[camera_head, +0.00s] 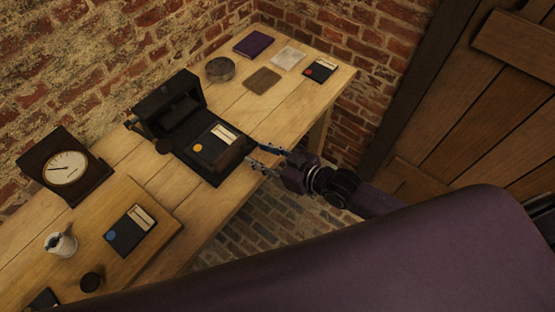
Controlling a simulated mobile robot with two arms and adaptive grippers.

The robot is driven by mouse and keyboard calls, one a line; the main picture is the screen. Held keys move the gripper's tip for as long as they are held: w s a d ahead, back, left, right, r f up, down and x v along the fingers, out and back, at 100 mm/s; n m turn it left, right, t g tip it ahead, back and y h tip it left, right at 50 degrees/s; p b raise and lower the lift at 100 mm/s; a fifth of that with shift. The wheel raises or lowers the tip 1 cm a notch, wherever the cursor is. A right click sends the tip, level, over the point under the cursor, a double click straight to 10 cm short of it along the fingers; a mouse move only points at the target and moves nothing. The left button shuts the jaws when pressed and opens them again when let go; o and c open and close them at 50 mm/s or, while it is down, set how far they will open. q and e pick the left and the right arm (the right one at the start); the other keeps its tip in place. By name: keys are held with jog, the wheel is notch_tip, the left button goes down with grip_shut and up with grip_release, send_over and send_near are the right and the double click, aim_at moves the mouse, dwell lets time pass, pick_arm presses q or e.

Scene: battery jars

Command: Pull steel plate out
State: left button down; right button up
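A black box-like device (168,106) stands on the wooden table with its upper part raised. On its base lies a dark cartridge with a cream label and an orange dot (197,148). A brownish panel (231,154) shows at the cartridge's right side. My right gripper (255,158) is just right of that panel, with its two fingers apart and pointing left toward it. I cannot tell whether the fingertips touch it. A pale, silvery flat plate (288,58) lies at the back of the table. I cannot tell which piece is steel. My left gripper is not in view.
A brown plate (262,80), purple book (253,44), round grey container (220,69) and red-dotted cartridge (320,70) lie at the back. A clock (66,168), blue-dotted cartridge (125,236), white jug (60,244) and small black cup (90,282) are at left.

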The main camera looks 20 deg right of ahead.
jog(key=v, duration=0.9)
jog(key=shift+s+d, duration=0.2)
jog(key=s+d+f+m+g+h, duration=0.1)
jog(key=s+d+f+h, duration=0.1)
jog(key=d+f, duration=0.5)
jog(key=s+d+f+m+g+h+b, duration=0.1)
jog(key=d+f+h, duration=0.1)
jog(key=f, duration=1)
jog(key=s+d+f+m+g+h, duration=0.1)
jog(key=s+d+f+h, duration=0.1)
jog(key=d+f, duration=0.5)
jog(key=s+a+f+m+g+h+b, duration=0.1)
jog(key=s+a+f+g+h, duration=0.15)
jog(key=s+f, duration=1.2)
jog(key=s+a+f+g, duration=0.2)
jog(key=s+f, duration=0.2)
jog(key=s, duration=0.3)
jog(key=s+a+f+g, duration=0.1)
jog(key=s+f+g, duration=0.1)
jog(key=s+f, duration=0.2)
jog(key=s, duration=0.3)
jog(key=shift+s+a+m+y, duration=0.35)
jog(key=shift+s+m, duration=0.05)
jog(key=shift+w, duration=0.1)
jog(key=shift+c, duration=0.8)
